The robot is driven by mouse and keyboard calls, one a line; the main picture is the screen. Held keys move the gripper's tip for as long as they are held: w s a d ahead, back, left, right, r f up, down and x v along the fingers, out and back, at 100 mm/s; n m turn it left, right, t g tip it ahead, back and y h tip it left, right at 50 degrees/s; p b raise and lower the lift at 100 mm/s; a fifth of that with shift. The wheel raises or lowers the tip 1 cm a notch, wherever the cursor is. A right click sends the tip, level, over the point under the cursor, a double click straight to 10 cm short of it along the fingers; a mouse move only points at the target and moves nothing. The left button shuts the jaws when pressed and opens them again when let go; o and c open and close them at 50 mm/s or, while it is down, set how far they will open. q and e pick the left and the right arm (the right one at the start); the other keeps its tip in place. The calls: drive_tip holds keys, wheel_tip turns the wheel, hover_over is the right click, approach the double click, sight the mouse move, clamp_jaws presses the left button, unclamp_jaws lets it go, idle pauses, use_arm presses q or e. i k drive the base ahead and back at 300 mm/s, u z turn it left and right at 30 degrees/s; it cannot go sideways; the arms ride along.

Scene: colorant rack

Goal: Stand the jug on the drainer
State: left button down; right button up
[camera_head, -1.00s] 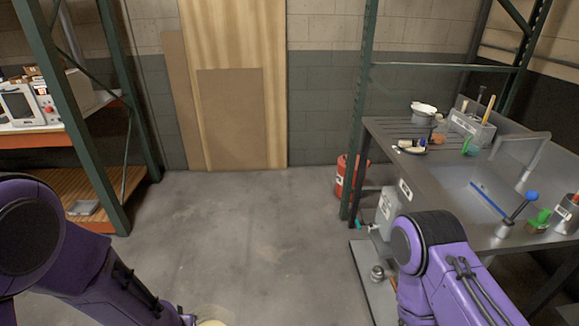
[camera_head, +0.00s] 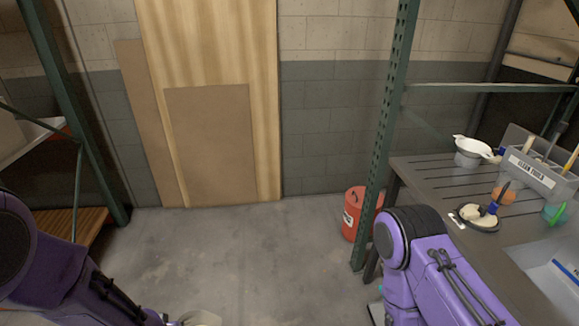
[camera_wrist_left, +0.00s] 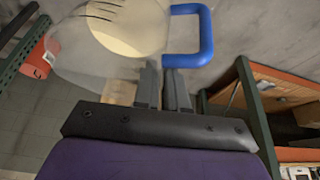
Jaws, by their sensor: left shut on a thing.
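The jug is clear with a blue handle (camera_wrist_left: 208,35) and a pale cream round area seen through its body (camera_wrist_left: 125,30). My left gripper (camera_wrist_left: 165,75) is shut on the jug at its handle side and holds it clear of the floor. In the head view only the jug's pale top (camera_head: 200,317) shows at the bottom edge. The drainer (camera_head: 425,172) is the grooved grey metal surface at right, well away from the jug. My right arm shows at lower right, but its gripper is out of view.
A sink basin (camera_head: 550,275) lies nearer. A green rack post (camera_head: 385,140) and red bucket (camera_head: 360,212) stand left of it. The middle floor is clear.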

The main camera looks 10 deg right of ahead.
sight(462, 193)
drive_tip(key=i, duration=2.3)
drive_tip(key=z, duration=3.6)
